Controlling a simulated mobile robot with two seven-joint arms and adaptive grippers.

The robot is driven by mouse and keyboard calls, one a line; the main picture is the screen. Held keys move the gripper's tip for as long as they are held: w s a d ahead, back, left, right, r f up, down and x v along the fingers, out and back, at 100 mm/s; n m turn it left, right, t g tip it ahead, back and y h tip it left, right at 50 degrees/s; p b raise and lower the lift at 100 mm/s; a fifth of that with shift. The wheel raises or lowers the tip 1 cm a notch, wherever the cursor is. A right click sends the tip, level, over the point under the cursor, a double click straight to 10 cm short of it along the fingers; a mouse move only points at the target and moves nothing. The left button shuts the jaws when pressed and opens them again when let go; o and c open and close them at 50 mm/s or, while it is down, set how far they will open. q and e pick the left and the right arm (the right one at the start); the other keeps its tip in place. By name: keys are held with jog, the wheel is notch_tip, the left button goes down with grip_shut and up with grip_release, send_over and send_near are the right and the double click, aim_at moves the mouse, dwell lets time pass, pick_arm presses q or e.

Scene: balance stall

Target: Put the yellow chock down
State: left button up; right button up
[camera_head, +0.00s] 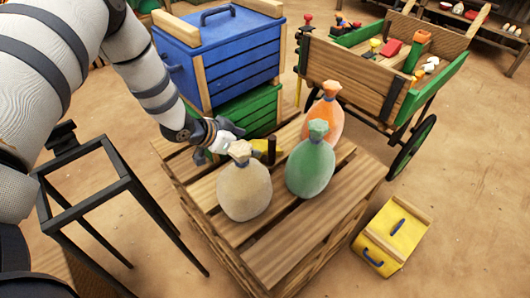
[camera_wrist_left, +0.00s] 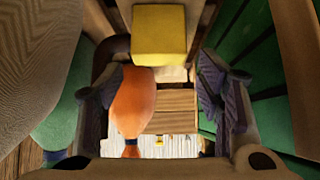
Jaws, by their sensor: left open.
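The yellow chock (camera_head: 258,146) shows in the head view on the slatted wooden crate top, partly hidden behind the beige sack. My left gripper (camera_head: 226,137) is just left of it, low over the crate and behind the sack's neck. In the left wrist view the yellow chock (camera_wrist_left: 160,34) is at the top middle, between the lines of the two fingers. The fingers (camera_wrist_left: 165,80) are spread apart, with visible gaps on both sides of the chock. Its underside contact is hidden. My right gripper is not in view.
Close by on the crate (camera_head: 285,262) stand a beige sack (camera_head: 244,188), a green sack (camera_head: 311,166) and an orange sack (camera_head: 328,108). Blue (camera_head: 225,55) and green (camera_head: 245,112) boxes are stacked behind. A cart (camera_head: 355,75) and a yellow box (camera_head: 392,238) stand right.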

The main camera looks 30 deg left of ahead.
aim_at(256, 146)
pick_arm(q)
jog(key=x, duration=0.3)
jog(key=shift+s+f+b, duration=0.15)
jog(key=shift+f+b, duration=0.05)
jog(key=shift+b, duration=0.1)
jog(key=shift+w+d, duration=0.1)
jog(key=shift+w, duration=0.1)
jog(key=shift+r, duration=0.1)
jog(key=shift+c, duration=0.2)
jog(key=shift+r, duration=0.1)
grip_shut()
